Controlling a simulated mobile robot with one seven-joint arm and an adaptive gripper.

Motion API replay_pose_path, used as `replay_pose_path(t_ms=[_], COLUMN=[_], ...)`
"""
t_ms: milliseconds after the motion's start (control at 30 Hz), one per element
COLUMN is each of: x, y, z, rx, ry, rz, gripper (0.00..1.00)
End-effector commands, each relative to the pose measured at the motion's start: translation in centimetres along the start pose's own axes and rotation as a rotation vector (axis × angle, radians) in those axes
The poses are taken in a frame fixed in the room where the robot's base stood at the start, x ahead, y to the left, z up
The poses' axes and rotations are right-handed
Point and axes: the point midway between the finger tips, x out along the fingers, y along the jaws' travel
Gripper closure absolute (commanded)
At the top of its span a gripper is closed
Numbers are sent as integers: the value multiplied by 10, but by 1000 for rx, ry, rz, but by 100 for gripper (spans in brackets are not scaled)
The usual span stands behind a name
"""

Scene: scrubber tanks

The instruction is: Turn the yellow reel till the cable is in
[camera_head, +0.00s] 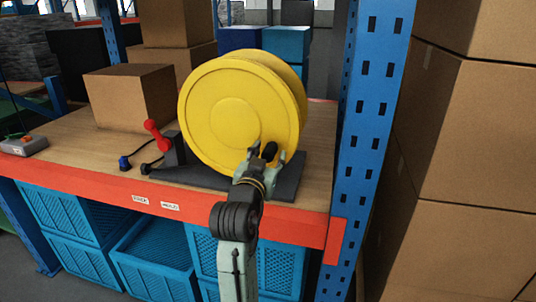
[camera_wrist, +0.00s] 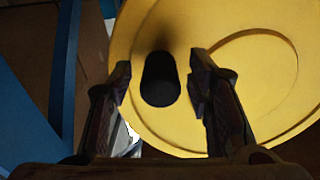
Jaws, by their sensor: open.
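The yellow reel (camera_head: 222,112) stands upright on a dark base (camera_head: 289,181) on the wooden shelf. A black handle (camera_head: 270,150) sticks out from the lower right of its face. My gripper (camera_head: 262,157) is in front of the reel at this handle. In the wrist view the handle (camera_wrist: 159,79) lies between the two open fingers (camera_wrist: 160,85) of my gripper, with gaps seen on both sides. The yellow face (camera_wrist: 265,65) fills the background there.
A blue rack upright (camera_head: 372,120) stands close on the right, with stacked cardboard boxes (camera_head: 475,130) beyond it. A cardboard box (camera_head: 130,97) sits behind left. A blue plug (camera_head: 124,163) lies near the orange shelf edge (camera_head: 100,187). Blue crates (camera_head: 150,262) are below.

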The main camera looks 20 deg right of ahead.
Motion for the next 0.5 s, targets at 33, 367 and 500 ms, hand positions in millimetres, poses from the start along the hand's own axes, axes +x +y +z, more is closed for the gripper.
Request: replay_pose_path(t_ms=[33, 367, 500], x=[0, 0, 0], y=[0, 0, 0], z=[0, 0, 0], rx=[0, 0, 0], ry=[0, 0, 0], rz=[0, 0, -1], gripper=[54, 68, 78])
